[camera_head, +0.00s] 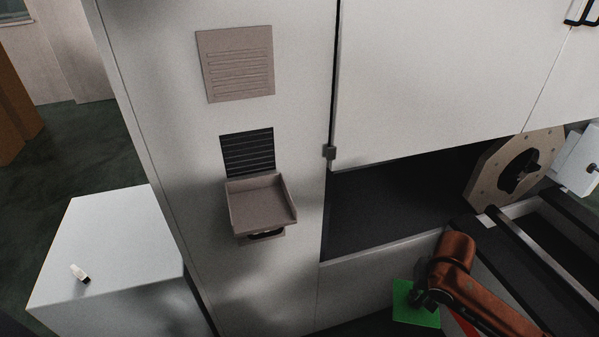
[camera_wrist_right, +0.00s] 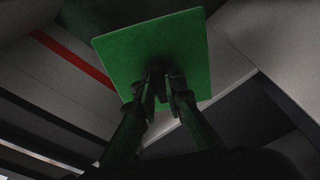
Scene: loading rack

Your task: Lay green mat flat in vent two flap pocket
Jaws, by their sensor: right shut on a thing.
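The green mat (camera_head: 404,302) is a flat square sheet at the lower right of the head view. My right gripper (camera_head: 424,297) is shut on its edge and holds it off to the right of the vents. In the right wrist view the green mat (camera_wrist_right: 150,50) stretches out beyond the fingertips of my right gripper (camera_wrist_right: 163,90). The lower vent (camera_head: 247,152) has dark slats, and its flap (camera_head: 262,202) is folded down into a shallow, empty tray-like pocket. The upper vent (camera_head: 237,65) is covered by a closed flap. My left gripper is out of view.
A white box (camera_head: 105,235) at the left bears a small white-and-black item (camera_head: 80,273). A dark opening (camera_head: 400,205) lies right of the vent panel. A wooden plate (camera_head: 515,170) and dark rails (camera_head: 540,255) stand at the right. The space before the flap is clear.

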